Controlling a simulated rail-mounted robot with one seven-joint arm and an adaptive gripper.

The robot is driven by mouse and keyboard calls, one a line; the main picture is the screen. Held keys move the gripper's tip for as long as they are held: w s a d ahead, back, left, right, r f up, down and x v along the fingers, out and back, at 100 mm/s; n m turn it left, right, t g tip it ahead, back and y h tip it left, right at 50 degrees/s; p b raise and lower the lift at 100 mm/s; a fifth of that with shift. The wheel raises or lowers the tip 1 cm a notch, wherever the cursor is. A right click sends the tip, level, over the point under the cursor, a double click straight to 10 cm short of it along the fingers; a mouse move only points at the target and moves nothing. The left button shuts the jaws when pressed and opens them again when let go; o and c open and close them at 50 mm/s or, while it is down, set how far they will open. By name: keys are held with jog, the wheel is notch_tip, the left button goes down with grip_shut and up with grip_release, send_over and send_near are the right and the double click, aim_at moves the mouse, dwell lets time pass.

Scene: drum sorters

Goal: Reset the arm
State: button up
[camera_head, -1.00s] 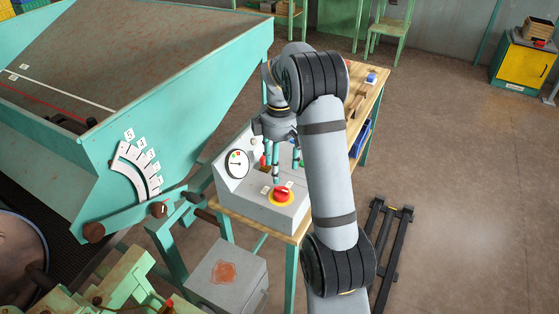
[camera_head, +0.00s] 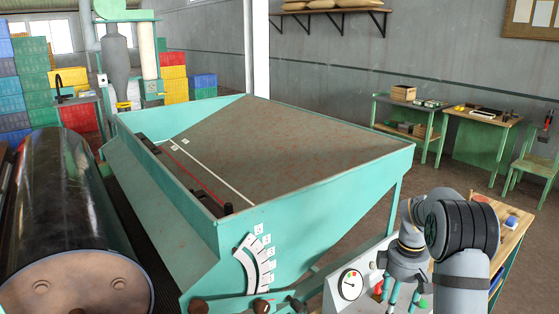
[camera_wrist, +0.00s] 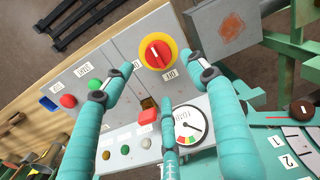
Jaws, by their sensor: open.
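My arm shows at the lower right of the head view, bent over a grey control box (camera_head: 345,296). My gripper (camera_head: 402,299) has teal fingers that point down and are spread apart, with nothing between them. In the wrist view my gripper (camera_wrist: 163,80) is open above the box's panel. A red rotary knob on a yellow ring (camera_wrist: 158,53) lies just beyond the fingertips. I cannot tell whether any fingertip touches the panel.
The panel has a dial gauge (camera_wrist: 188,125), a green button (camera_wrist: 95,85) and a red button (camera_wrist: 68,101). A large teal hopper (camera_head: 300,235) stands left of my arm. A dark drum (camera_head: 60,200) is at far left. Green tables (camera_head: 478,122) stand at the back right.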

notch_tip(320, 180, down, 9)
jog(key=shift+r, duration=0.1)
jog(key=shift+d, duration=0.1)
jog(key=shift+r, duration=0.1)
